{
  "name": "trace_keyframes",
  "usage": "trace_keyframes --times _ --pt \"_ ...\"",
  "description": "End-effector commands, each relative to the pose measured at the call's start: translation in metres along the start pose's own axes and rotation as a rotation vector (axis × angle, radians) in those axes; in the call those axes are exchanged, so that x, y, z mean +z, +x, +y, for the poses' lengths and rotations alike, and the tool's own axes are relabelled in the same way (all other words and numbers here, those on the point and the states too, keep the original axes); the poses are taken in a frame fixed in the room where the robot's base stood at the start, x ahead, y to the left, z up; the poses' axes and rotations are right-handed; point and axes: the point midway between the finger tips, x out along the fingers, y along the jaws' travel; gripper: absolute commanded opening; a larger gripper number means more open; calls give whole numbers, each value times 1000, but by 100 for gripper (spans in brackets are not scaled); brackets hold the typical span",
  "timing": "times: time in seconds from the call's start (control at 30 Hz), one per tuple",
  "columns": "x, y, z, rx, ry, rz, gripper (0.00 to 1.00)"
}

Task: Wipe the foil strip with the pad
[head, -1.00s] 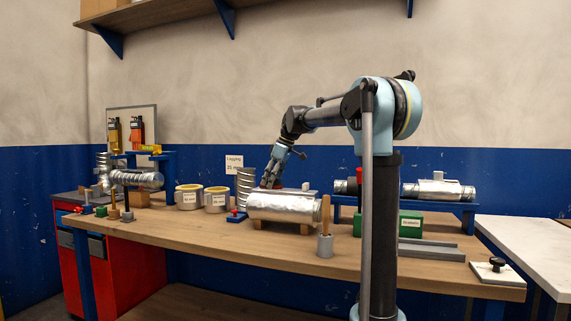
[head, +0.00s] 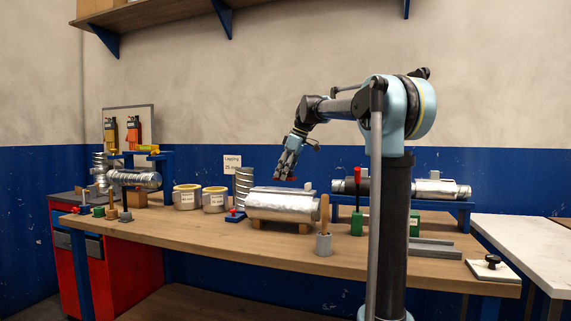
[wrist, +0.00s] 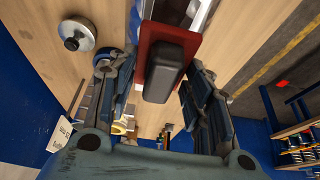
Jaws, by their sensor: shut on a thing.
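The pad is a red plate with a black block handle (wrist: 165,72). In the wrist view the handle sits between the fingers of my gripper (wrist: 160,78), which is shut on it. In the head view my gripper (head: 287,170) is above the foil-covered duct (head: 283,206), with the red edge of the pad (head: 292,179) showing under the fingertips. The pad appears a little above the duct, apart from it. The silver duct lies on wooden supports on the bench. I cannot pick out the foil strip from the rest of the shiny surface. In the wrist view the pad hides much of what lies beyond it.
A grey cup with a wooden-handled tool (head: 324,244) stands in front of the duct. Cream-rimmed tubs (head: 187,198) and an upright spiral duct (head: 243,188) stand to its left. A blue rack with another duct (head: 433,189) is to the right. The bench front (head: 200,243) is clear.

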Motion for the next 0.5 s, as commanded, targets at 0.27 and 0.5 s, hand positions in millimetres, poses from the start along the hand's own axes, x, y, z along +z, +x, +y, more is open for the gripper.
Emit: trace_keyframes --times 0.27,0.5 --pt "-11 -23 -1 -1 -2 0 20" --pt "-19 -39 -1 -1 -3 0 20"
